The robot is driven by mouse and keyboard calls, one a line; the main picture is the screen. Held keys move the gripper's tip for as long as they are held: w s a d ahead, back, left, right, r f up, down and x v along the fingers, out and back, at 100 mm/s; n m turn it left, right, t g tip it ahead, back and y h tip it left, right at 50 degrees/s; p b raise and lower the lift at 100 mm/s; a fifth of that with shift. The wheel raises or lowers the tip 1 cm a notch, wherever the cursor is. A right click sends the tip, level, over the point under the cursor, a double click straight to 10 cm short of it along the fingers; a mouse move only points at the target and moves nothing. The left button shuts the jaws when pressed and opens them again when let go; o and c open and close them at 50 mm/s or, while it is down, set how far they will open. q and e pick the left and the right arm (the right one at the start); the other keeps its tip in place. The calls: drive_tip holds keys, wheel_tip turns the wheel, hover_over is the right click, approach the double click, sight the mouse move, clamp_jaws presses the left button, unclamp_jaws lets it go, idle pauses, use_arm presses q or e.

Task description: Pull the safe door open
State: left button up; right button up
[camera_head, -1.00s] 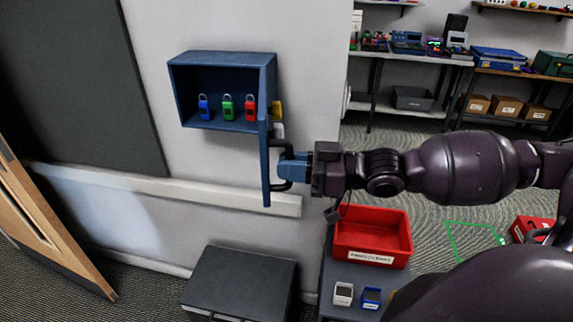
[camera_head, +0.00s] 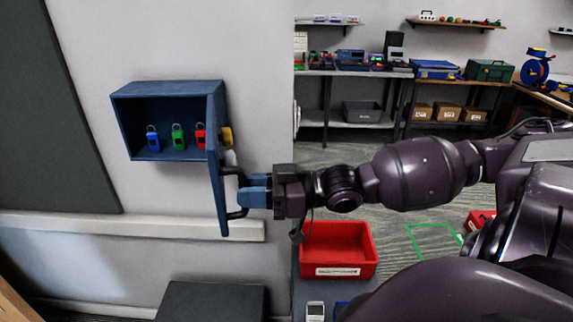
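The blue safe (camera_head: 168,93) is fixed on the wall at the left of the head view. Its blue door (camera_head: 215,178) is swung open, edge-on to me, at the safe's right side. A blue padlock (camera_head: 153,139), a green padlock (camera_head: 178,137) and a red padlock (camera_head: 201,136) stand inside. My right gripper (camera_head: 246,191) is at the dark door handle (camera_head: 233,213), with its blue fingers around or against the bar. The fingers seem closed on the handle, though the fingertips are partly hidden. My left gripper is not in view.
A yellow knob (camera_head: 226,136) sits on the door's right side. A red bin (camera_head: 338,250) stands below my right arm. A dark cabinet (camera_head: 210,300) is below the safe. Shelves (camera_head: 350,73) with equipment stand at the back right.

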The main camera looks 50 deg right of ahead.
use_arm(q)
drive_tip(key=p, duration=0.1)
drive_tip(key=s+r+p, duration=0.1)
drive_tip(key=p, duration=0.1)
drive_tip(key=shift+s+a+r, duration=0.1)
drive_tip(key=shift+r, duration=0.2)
use_arm(e)
drive_tip(key=v, duration=0.9)
drive_tip(key=shift+s+d, duration=0.25)
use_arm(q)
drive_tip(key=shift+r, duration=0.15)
